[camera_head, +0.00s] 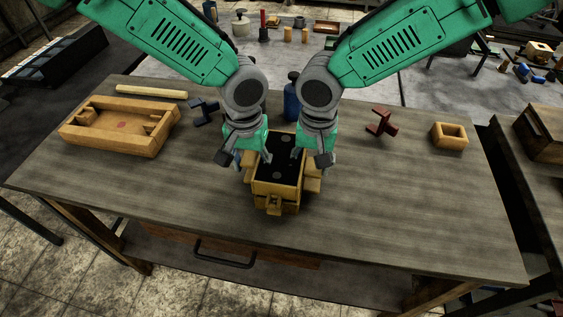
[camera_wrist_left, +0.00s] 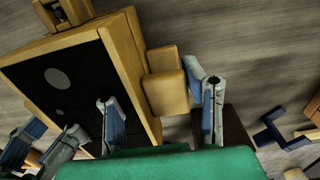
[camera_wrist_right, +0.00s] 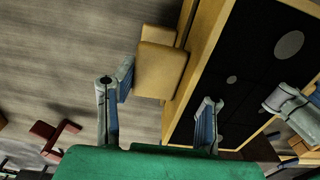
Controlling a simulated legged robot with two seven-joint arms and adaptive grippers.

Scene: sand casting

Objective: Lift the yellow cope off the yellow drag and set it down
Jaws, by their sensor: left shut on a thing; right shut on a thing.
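The yellow cope (camera_head: 275,188) is a wooden frame filled with black sand; pale round spots show on its top. It appears to sit directly on the yellow drag (camera_head: 291,209), at the front middle of the table; I see no clear gap. My left gripper (camera_head: 252,160) is shut on the cope's left side, one finger over the sand, the other outside the handle block (camera_wrist_left: 166,92). My right gripper (camera_head: 311,158) is shut on the right side in the same way, around the handle block (camera_wrist_right: 160,70).
A long wooden tray (camera_head: 117,128) lies at the left, with a pale yellow bar (camera_head: 152,92) behind it. A blue bottle (camera_head: 291,102) stands behind the cope. A dark red piece (camera_head: 381,124) and a small wooden frame (camera_head: 450,136) are at the right. The front right table is clear.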

